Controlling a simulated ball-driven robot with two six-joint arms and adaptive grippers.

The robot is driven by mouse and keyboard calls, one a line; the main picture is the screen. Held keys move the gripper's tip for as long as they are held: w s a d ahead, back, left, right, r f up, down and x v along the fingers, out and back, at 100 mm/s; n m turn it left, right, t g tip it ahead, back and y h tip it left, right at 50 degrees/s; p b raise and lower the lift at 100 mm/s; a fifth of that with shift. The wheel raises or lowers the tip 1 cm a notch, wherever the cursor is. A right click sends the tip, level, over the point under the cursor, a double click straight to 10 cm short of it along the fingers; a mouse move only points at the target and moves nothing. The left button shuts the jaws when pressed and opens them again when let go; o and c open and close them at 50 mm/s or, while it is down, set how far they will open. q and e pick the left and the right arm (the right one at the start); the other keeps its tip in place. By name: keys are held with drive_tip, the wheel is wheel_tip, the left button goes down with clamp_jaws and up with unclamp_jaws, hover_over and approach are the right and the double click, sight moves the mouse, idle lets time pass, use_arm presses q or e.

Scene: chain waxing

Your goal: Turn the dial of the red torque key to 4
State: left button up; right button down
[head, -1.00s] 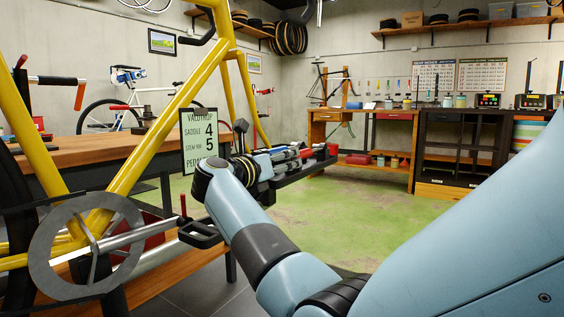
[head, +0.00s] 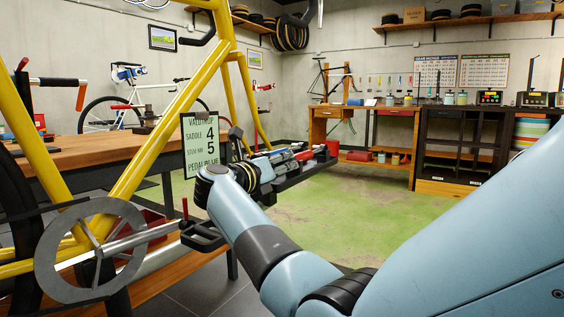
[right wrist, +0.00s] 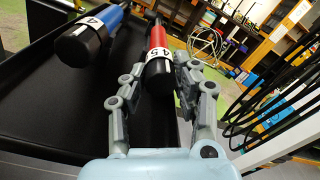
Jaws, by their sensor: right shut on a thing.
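The red torque key (right wrist: 157,42) shows in the right wrist view, with a black end cap and a white dial band. The band's figures read as 4 and 5. My right gripper (right wrist: 160,82) is shut on its black cap end, one finger on each side. A blue torque key (right wrist: 90,34) with a white band reading 4 lies to its left. In the head view my right gripper (head: 272,162) is over the dark tray (head: 318,168), partly hidden by my own wrist. My left gripper is not in view.
A card (head: 200,146) reading saddle 4, stem 5 stands left of my wrist. A yellow bike frame (head: 165,115) and chainring (head: 90,250) fill the left. A wooden bench (head: 100,150) lies behind. Green floor (head: 340,205) is open beyond the tray.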

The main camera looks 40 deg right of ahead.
drive_tip(key=c, duration=1)
unclamp_jaws()
wheel_tip(320, 180, up, 10)
